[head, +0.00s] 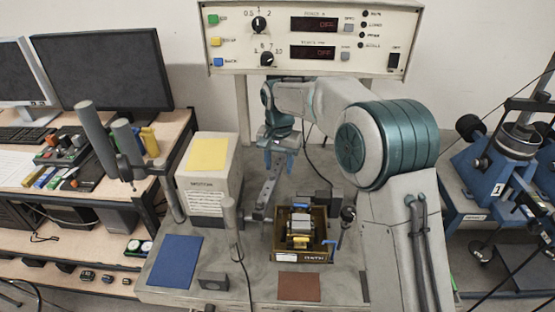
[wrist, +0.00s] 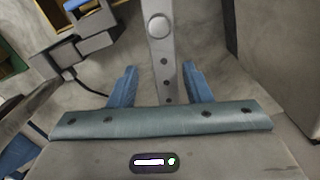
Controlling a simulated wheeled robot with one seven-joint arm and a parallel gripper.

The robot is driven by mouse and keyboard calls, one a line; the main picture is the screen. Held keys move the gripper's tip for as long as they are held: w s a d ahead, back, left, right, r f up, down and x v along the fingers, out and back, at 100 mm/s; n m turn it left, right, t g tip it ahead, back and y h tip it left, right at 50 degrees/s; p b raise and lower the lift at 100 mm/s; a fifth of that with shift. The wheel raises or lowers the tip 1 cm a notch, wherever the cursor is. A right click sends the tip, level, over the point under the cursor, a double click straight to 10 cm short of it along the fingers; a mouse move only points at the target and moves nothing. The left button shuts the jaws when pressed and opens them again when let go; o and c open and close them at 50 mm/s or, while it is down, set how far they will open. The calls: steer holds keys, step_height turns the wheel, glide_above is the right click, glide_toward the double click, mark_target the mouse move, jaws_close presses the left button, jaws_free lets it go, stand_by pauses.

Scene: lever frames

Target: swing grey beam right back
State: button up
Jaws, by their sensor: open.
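The grey beam (head: 269,186) is a flat bar with small dark holes, rising at a tilt from beside the dark box on the workbench in the head view. In the wrist view the beam (wrist: 163,70) runs from the top edge down between my two blue fingers, with a round light knob near the top. My gripper (head: 279,163) is at the beam's upper end. My gripper (wrist: 160,76) is open, with a finger on each side of the beam and a visible gap at both sides. The beam's end near my palm is hidden.
The box labelled BATH (head: 302,256) stands right of the beam's foot. A grey-white case with a yellow sheet (head: 209,154) stands to the left. A thin grey post (head: 231,225) rises in front. A control panel (head: 312,38) hangs behind. A blue mat (head: 175,262) lies front left.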

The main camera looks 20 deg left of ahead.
step_height(320, 180, up, 14)
steer(key=b, duration=0.1)
stand_by(0.4)
steer(key=shift+f, duration=0.1)
